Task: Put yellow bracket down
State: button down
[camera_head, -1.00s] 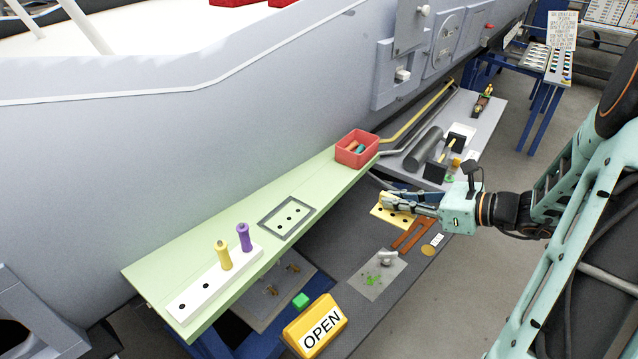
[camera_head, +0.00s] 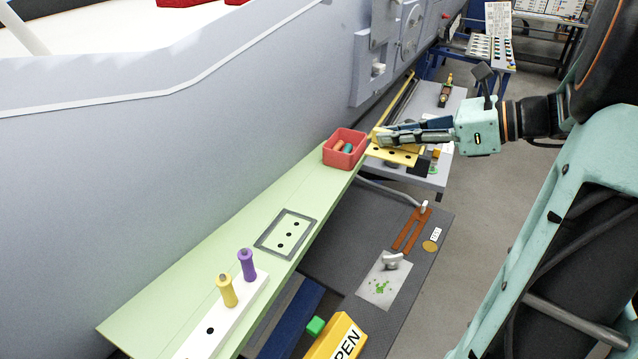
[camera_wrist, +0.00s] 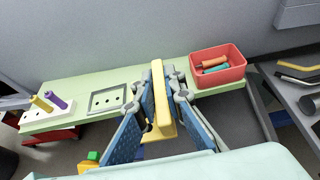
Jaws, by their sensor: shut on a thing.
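My gripper (camera_head: 384,138) is shut on the yellow bracket (camera_head: 395,155), a bent plate with dark holes. I hold it in the air near the far end of the pale green shelf, just right of the red bin. In the wrist view the bracket (camera_wrist: 160,95) stands between my two blue-padded fingers (camera_wrist: 162,112). Part of the bracket is hidden by the fingers. The grey rectangular frame (camera_head: 285,233) lies on the green shelf (camera_head: 215,240), around a patch with several dark holes. It also shows in the wrist view (camera_wrist: 107,87).
The red bin (camera_head: 331,156) holds coloured cylinders. A white block (camera_head: 232,318) holds a yellow and a purple peg. The grey fuselage wall (camera_head: 230,120) rises behind the shelf. A lower grey table (camera_head: 340,230) carries tools and a yellow OPEN sign (camera_head: 325,345).

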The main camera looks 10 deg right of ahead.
jog(key=x, duration=0.9)
send_over(326, 183)
jog(key=f, duration=0.3)
jog(key=d+f, duration=0.1)
jog(key=shift+s+f, duration=0.35)
jog(key=shift+f, duration=0.05)
jog(key=shift+w+a+f, duration=0.15)
jog(key=shift+a+f, duration=0.2)
jog(key=shift+w+a+f, duration=0.15)
jog(key=shift+f, duration=1.65)
jog(key=shift+f+b, duration=0.1)
jog(key=shift+b, duration=0.2)
jog(key=c, duration=2.4)
grip_release()
jog(key=o, duration=0.4)
